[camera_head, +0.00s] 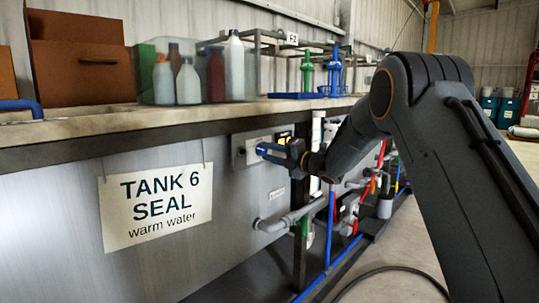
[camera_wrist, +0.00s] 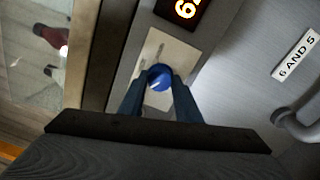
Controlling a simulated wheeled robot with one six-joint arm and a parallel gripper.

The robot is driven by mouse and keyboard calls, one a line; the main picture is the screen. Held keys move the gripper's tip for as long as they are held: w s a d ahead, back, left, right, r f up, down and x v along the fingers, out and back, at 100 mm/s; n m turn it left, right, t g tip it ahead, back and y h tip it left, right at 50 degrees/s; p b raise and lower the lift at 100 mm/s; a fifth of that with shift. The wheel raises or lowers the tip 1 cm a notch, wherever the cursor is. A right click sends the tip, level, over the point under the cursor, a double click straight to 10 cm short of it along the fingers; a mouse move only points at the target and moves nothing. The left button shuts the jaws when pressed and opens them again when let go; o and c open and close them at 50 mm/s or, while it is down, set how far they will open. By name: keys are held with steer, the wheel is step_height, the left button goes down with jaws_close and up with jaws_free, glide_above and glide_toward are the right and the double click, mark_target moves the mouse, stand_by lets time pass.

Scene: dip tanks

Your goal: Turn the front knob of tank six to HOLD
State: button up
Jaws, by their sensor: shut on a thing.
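Tank six's front (camera_head: 60,215) carries a hanging sign (camera_head: 156,204) that reads TANK 6 SEAL warm water. A small control box (camera_head: 239,152) is fixed at its right end, under the ledge. My gripper (camera_head: 262,149) is at this box, and in the wrist view my gripper (camera_wrist: 160,85) has its two blue fingers shut on the round blue knob (camera_wrist: 160,76). The knob sits on a pale plate (camera_wrist: 178,52) below a lit display (camera_wrist: 184,8). A light mark shows on the knob, but the plate's lettering is too small to read.
Bottles (camera_head: 188,80) in a clear bin and brown boxes (camera_head: 80,60) stand on the ledge (camera_head: 110,119) above. Grey pipework (camera_head: 285,219) runs below and right of the box. Open floor (camera_head: 400,262) lies at the right.

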steer(key=shift+s+a+f, duration=0.1)
steer(key=shift+f, duration=0.05)
steer(key=o, duration=1.1)
steer(key=shift+c, duration=0.2)
steer(key=shift+d, duration=0.25)
steer(key=v, duration=0.7)
steer(key=shift+s+p, duration=0.25)
steer(key=shift+p, duration=0.1)
steer(key=shift+d, duration=0.1)
